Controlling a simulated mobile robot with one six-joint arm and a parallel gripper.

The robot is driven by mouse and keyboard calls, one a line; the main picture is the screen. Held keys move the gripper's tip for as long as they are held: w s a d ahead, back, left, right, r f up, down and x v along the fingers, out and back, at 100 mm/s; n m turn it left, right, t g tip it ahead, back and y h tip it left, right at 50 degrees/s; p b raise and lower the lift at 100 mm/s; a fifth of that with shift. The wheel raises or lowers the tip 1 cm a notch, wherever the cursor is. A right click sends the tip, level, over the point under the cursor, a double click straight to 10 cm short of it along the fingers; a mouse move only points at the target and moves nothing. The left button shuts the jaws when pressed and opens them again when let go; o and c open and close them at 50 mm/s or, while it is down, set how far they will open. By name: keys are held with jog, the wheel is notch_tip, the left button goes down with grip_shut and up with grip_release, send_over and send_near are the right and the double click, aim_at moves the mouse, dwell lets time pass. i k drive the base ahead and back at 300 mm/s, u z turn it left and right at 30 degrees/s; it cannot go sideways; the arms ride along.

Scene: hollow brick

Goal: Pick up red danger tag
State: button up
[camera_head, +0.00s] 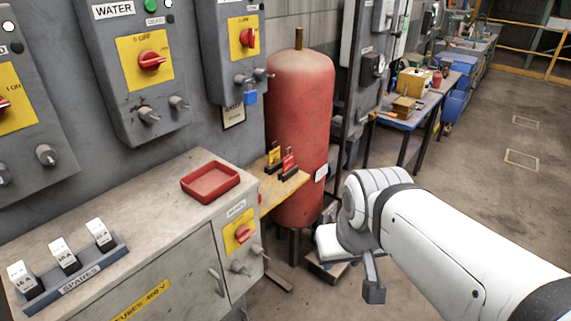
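A red tag (289,161), which looks like the danger tag, stands upright in a small dark holder on a narrow wooden shelf (270,192), left of the red tank. A yellow tag (274,156) stands in a similar holder just behind and left of it. The writing on both is too small to read. My gripper (373,291) is at the lower middle right, below my white wrist, well apart from the tags. Only a dark grey end part shows, so its opening is hard to judge. I see nothing held in it.
A grey cabinet (150,215) at left carries an empty-looking red tray (211,182) and a spares rack (75,270). A tall red tank (300,120) stands close behind the tags. A blue padlock (250,97) hangs on a wall box above. Open floor lies at right.

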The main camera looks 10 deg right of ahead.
aim_at(288, 161)
jog(key=z, duration=0.35)
jog(key=i, duration=1.1)
jog(key=u, duration=0.05)
